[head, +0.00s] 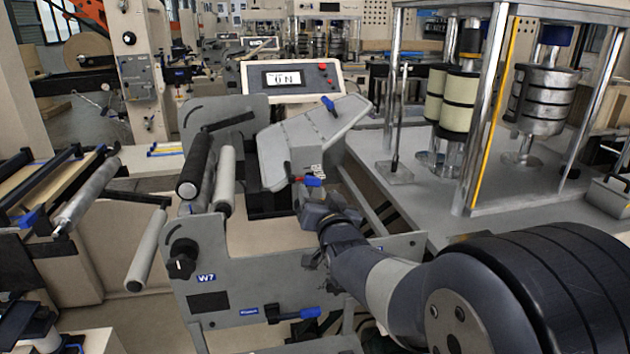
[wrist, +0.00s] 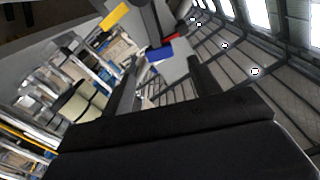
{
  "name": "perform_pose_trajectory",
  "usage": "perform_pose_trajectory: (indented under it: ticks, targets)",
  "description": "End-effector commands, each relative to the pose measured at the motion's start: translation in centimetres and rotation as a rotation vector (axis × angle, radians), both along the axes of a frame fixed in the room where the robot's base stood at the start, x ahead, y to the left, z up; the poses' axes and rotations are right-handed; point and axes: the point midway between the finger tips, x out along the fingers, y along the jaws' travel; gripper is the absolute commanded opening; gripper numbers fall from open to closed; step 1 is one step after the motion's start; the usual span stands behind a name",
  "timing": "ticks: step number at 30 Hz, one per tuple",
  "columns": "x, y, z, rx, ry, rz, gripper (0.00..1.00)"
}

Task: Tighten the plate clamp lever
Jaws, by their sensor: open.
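A grey tilted plate (head: 312,140) sits on the W7 machine. A small lever with a blue end and a red part (head: 310,181) is at its lower edge. Another blue lever (head: 328,103) is at its upper edge. No readable label shows which is the plate clamp lever. My gripper (head: 314,205) is open just below the lower lever. In the wrist view a blue lever end (wrist: 158,54) with red beside it shows between and beyond the open fingers (wrist: 165,80). I see no contact; the exact gap is hard to tell.
A blue handle (head: 292,313) is low on the machine's front panel. Black and grey rollers (head: 196,166) stand left of the plate. A control panel (head: 291,78) is behind it. A framed press with metal posts (head: 490,110) stands to the right.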

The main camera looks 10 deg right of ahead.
Motion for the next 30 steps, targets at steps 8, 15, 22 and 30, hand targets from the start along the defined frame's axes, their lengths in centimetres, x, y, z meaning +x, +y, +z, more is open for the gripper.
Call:
perform_pose_trajectory:
  ticks: [8, 15, 22, 30]
  targets:
    - [4.2, 0.0, 0.0, 0.000, 0.002, 0.000, 0.58]
    - [6.0, 0.0, 0.0, 0.000, 0.001, -0.001, 0.58]
    - [6.2, 0.0, -0.1, 0.000, 0.001, -0.001, 0.58]
    - [6.2, 0.0, -0.1, 0.000, 0.001, -0.001, 0.44]
